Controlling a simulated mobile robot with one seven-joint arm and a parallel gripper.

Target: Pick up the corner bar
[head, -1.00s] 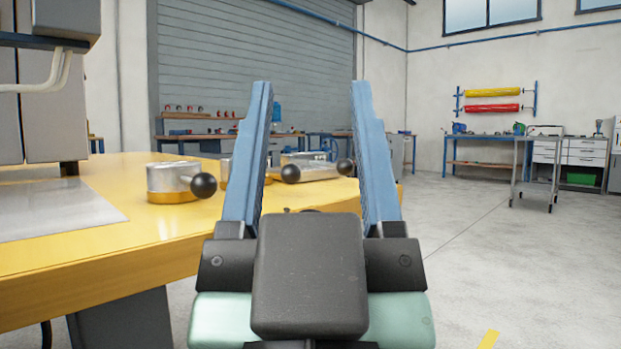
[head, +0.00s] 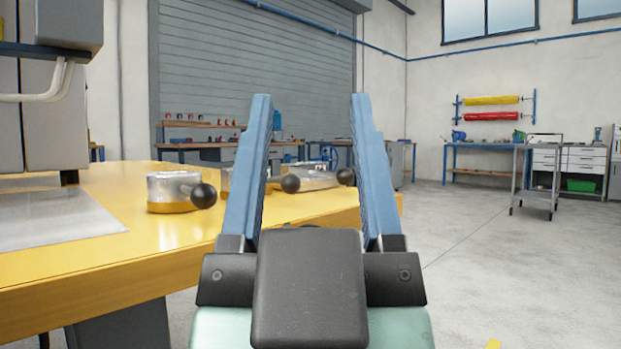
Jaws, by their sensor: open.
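My gripper (head: 312,97) points away from me with its two blue fingers upright in the picture, wide apart and empty. Between and beyond them, a long silvery piece (head: 318,180) lies on the yellow table, with black ball knobs at 290 and 346 across; I cannot tell which knob belongs to it. Another silvery piece (head: 226,178) is mostly hidden behind the left finger. A short rounded silvery piece (head: 170,188) with a yellow lower part and a black ball knob stands left of the gripper. I cannot tell for certain which is the corner bar.
The yellow table (head: 105,255) fills the left, its right end behind my right finger. A flat metal plate (head: 50,220) and a grey machine (head: 40,115) are at far left. Open floor (head: 480,260) lies to the right, with a trolley (head: 536,175) further back.

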